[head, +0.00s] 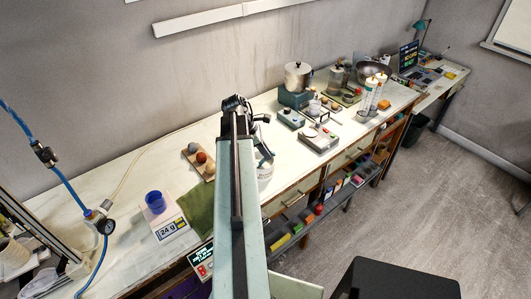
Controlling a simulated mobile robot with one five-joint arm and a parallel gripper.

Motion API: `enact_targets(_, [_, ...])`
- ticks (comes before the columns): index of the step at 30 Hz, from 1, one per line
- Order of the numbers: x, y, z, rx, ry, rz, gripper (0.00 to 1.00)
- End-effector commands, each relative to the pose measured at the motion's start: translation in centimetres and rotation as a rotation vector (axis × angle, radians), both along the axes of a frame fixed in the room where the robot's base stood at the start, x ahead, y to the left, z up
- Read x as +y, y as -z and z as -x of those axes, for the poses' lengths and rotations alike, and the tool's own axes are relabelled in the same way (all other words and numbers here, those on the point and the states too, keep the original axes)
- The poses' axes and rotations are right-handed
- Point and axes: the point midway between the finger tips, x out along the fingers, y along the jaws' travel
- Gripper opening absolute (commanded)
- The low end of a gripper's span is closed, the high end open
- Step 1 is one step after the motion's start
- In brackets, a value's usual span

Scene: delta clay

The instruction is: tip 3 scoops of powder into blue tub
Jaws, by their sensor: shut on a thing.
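The blue tub (155,202) stands upright on a white scale (171,229) at the left of the bench. The scale's display reads 24 g. My arm reaches forward over the bench, and my gripper (264,153) is at its far end, to the right of the blue tub and well apart from it. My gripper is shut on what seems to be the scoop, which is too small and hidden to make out. A white tub (265,174) with a printed label stands just below my gripper, partly hidden by my arm. The powder does not show.
A green mat (199,212) lies beside the scale. A wooden block with balls (200,160) stands behind it. A pressure gauge with blue hose (99,221) is at the left. Small devices (319,138) and a pot (298,76) stand to the right.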

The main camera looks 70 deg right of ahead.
Motion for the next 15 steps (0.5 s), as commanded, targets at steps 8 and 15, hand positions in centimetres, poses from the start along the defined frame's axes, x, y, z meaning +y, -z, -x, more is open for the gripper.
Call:
enact_targets(8, [0.0,-3.1,0.0,0.0,0.0,0.0,0.0])
enact_targets(15, [0.0,-5.3,0.1,0.0,0.001,0.0,0.0])
